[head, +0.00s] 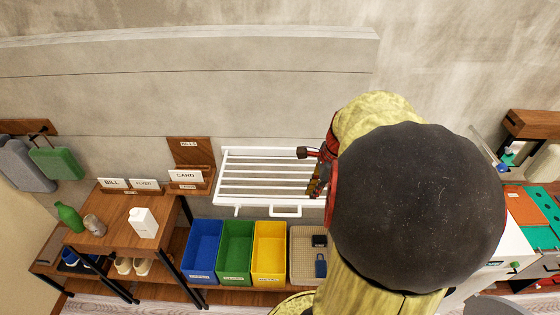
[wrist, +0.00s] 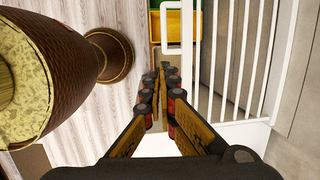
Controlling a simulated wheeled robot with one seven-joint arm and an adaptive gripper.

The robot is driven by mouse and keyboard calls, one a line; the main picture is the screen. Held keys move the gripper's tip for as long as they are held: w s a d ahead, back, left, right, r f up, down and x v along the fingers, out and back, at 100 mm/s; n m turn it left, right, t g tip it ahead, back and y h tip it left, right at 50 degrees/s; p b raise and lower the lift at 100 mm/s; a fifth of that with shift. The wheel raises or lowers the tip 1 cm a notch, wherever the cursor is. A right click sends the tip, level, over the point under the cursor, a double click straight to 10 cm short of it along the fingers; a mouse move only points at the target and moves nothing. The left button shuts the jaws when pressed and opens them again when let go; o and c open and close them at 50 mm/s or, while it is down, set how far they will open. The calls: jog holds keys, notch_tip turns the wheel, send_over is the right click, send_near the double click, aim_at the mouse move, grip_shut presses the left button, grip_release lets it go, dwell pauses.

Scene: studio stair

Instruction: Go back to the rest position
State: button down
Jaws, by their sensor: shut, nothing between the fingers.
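My gripper (wrist: 161,85) is shut and empty in the wrist view, its two fingers meeting in the middle of the picture. In the head view my gripper (head: 316,182) shows at the right end of the white wall rack (head: 264,201), partly hidden by my large dark arm link. I cannot tell from the head view whether it touches the rack. In the wrist view the white rack (wrist: 225,70) runs just to the right of the fingers.
Blue (head: 203,250), green (head: 236,252) and yellow (head: 269,252) bins stand below the rack, beside a beige tray (head: 297,271) with small dark items. A wooden table (head: 108,229) holds a green bottle (head: 69,216), a can (head: 95,225) and a white carton (head: 143,223). Wood floor shows left of the fingers.

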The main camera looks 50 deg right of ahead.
jog(key=a+f+n+t+b, duration=0.1)
jog(key=a+f+n+b, duration=0.2)
jog(key=a+n+b, duration=0.4)
jog(key=w+a+f+n+t+b, duration=0.1)
jog(key=a+f+n+b, duration=0.2)
jog(key=a+n+b, duration=0.5)
jog(key=a+f+n+t+b, duration=0.1)
jog(key=a+f+n+b, duration=0.2)
jog(key=a+n+b, duration=0.4)
jog(key=a+n, duration=0.5)
jog(key=a, duration=0.2)
jog(key=shift+w+a+f+n+h, duration=0.2)
jog(key=shift+w+a+n+h, duration=0.1)
jog(key=shift+a, duration=0.1)
